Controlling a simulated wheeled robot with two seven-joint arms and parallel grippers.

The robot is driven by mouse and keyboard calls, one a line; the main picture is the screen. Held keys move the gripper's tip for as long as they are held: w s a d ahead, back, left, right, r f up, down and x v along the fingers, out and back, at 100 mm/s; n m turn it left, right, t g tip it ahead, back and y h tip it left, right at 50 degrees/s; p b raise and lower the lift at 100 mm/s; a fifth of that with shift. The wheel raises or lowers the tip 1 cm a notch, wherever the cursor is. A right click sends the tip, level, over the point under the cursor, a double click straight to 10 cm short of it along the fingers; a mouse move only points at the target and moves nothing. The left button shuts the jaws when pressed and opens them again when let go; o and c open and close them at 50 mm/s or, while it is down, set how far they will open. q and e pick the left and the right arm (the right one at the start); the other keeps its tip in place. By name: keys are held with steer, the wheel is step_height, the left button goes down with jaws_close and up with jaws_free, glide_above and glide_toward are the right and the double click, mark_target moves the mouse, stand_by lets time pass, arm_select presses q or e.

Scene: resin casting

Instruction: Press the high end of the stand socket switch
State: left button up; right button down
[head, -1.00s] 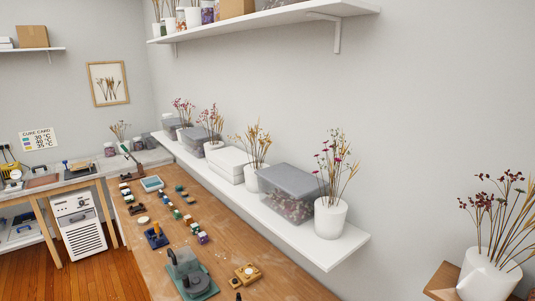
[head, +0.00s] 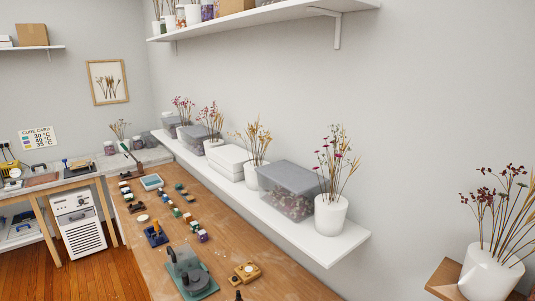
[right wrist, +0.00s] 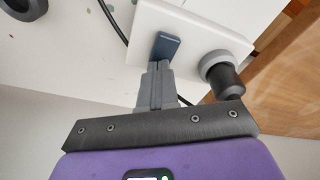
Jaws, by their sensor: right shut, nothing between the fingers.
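In the right wrist view, a white socket plate (right wrist: 196,22) carries a dark blue rocker switch (right wrist: 168,44). My right gripper (right wrist: 159,66) is shut and empty, with its fingertips right at the switch's lower end in the picture. I cannot tell whether the tips touch the switch or hover just over it, nor which end of the rocker is higher. My left gripper is in neither view. In the head view I cannot make out the socket or my right gripper.
A grey-collared black plug (right wrist: 226,72) sits in the socket plate, close to the right of my fingers. A black cable (right wrist: 113,22) runs past the plate's left side. The head view shows a wooden bench (head: 225,247) with casting items below a white shelf (head: 328,247).

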steer(key=shift+f, duration=0.25)
step_height(320, 180, up, 7)
steer(key=p, duration=0.3)
stand_by(0.5)
steer(key=shift+a, duration=0.1)
